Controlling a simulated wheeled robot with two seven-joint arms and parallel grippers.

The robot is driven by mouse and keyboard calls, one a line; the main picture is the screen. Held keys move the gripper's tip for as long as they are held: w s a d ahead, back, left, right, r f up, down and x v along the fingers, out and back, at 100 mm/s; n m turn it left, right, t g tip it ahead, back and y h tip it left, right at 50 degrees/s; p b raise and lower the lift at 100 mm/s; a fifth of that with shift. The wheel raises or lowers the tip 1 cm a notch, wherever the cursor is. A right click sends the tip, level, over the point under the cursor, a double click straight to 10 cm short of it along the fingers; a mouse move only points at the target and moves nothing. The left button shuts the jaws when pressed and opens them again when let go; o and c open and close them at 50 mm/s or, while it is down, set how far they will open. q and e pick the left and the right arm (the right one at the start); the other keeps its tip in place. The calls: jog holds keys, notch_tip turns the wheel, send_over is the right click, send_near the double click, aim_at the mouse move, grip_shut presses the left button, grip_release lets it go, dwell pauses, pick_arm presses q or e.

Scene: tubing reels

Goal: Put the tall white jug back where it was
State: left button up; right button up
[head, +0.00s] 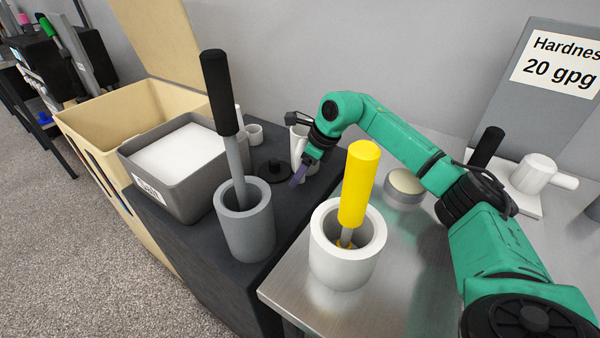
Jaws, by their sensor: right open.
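A tall white jug (297,134) stands upright on the dark counter, in the back middle of the head view. I cannot tell whether the fingers touch the jug. My left gripper is not in view.
A grey pot (245,235) with a black-handled tool and a white pot (330,268) with a yellow-handled tool stand in front. A black lidded item (272,173), small white cup (254,133) and grey bin (185,195) are left of the jug. A round tin (404,192) stands right.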

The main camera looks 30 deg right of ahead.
jog(key=v, duration=1.2)
jog(key=shift+w, duration=0.1)
